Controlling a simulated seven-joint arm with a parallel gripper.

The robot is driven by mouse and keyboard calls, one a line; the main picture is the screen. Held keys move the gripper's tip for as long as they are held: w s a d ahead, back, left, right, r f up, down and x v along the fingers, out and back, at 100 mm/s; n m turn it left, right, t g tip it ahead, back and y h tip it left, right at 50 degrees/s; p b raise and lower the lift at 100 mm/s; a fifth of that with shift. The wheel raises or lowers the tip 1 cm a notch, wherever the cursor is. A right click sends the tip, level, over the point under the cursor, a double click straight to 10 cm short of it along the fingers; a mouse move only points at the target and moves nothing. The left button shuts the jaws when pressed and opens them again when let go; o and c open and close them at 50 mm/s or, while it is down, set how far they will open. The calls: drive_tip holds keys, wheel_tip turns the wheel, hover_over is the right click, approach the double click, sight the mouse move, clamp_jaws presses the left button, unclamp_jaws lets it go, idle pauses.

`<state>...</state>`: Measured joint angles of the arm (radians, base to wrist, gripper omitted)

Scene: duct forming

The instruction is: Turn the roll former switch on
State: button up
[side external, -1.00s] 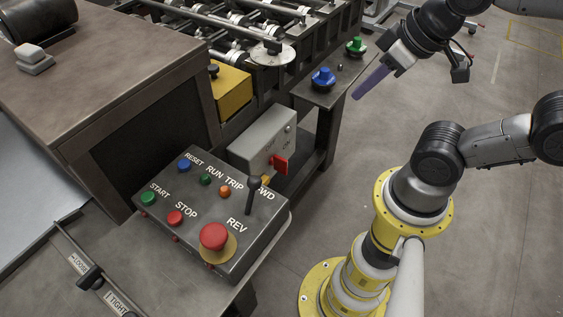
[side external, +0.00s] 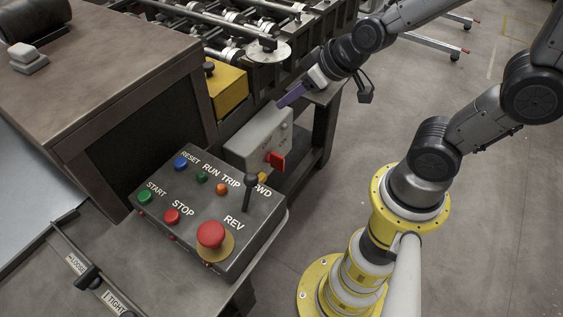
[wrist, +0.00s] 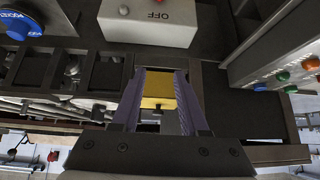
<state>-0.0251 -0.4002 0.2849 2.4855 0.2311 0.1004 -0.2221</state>
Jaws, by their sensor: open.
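The roll former switch is a grey box (side external: 258,138) with a red lever (side external: 276,161) on its right-hand face, behind the button panel. In the wrist view the box (wrist: 125,30) is at the top centre with its OFF label upside down, and only a sliver of red shows at the top edge. My gripper (side external: 282,102) has purple fingers and is just above and behind the box in the side view, away from the lever. In the wrist view my gripper (wrist: 160,76) is open, with nothing held between the fingers. Contact with the box cannot be told.
The button panel (side external: 262,220) stands in front of the switch, with a black upright lever (side external: 248,192) and a red mushroom button (side external: 211,234). A yellow box (side external: 228,92) is to the left of my gripper. Open floor (side external: 330,215) lies right of the switch.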

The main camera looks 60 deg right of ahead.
drive_tip(key=g, duration=0.2)
hover_over(284, 159)
drive_tip(key=s, duration=0.3)
wheel_tip(284, 159, down, 8)
drive_tip(key=shift+g+h, duration=0.3)
drive_tip(key=shift+g, duration=0.4)
drive_tip(key=x, duration=0.5)
drive_tip(key=s+x, duration=0.1)
drive_tip(key=x, duration=0.5)
drive_tip(key=s+f+x, duration=0.1)
drive_tip(key=x, duration=0.4)
drive_tip(key=shift+s+f, duration=0.1)
drive_tip(key=shift+f, duration=0.25)
clamp_jaws()
